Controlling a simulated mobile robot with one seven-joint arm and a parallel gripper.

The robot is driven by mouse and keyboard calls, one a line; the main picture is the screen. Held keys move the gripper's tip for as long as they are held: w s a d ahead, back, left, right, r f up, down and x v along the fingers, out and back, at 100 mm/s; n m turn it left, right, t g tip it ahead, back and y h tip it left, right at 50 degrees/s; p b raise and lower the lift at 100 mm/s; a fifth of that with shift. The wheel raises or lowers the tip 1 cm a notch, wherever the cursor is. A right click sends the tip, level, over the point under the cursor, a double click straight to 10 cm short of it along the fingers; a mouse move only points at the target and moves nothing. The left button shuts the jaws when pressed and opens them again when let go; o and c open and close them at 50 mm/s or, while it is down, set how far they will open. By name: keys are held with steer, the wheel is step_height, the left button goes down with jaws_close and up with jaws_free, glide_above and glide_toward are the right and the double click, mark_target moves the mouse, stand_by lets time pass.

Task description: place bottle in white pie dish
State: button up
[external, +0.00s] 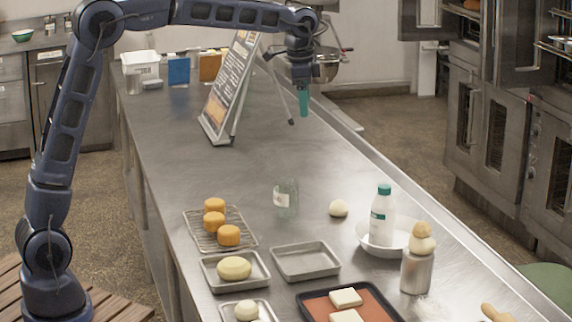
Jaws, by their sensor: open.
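A white bottle (382,215) with a green cap and a green-and-white label stands upright at the right side of the steel counter. Its base appears to be inside the white pie dish (404,232), a shallow round dish whose rim shows on both sides of it. My gripper (304,104), with teal fingertips, hangs pointing down above the far part of the counter, well behind and to the left of the bottle. It is open, with nothing visible in it, and touches neither bottle nor dish.
A clear glass jar (287,198) and a dough ball (338,208) stand left of the dish. A metal canister (416,272) topped with dough balls is close in front. Trays (306,261) fill the near counter. A menu board (228,90) stands left of my gripper. Mid-counter is clear.

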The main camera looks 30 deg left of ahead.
steer(key=s+a+r+n+t, duration=0.15)
steer(key=s+a, duration=0.25)
steer(key=a, duration=0.5)
steer(key=s+a+r+n, duration=0.1)
steer(key=s+a+n, duration=0.2)
steer(key=s+a, duration=0.35)
steer(key=s+a+r+n, duration=0.1)
steer(key=s+a+n, duration=0.1)
steer(key=a, duration=0.8)
steer(key=s+a+f+n+t, duration=0.1)
steer(key=s+a+f+n, duration=0.2)
steer(key=s+a+f, duration=0.2)
steer(key=s+a+f+n+t, duration=0.1)
steer(key=s+a+f+n, duration=0.3)
steer(key=s+a, duration=0.6)
steer(key=s+f, duration=0.1)
steer(key=s, duration=0.5)
steer(key=shift+s+a+f, duration=0.4)
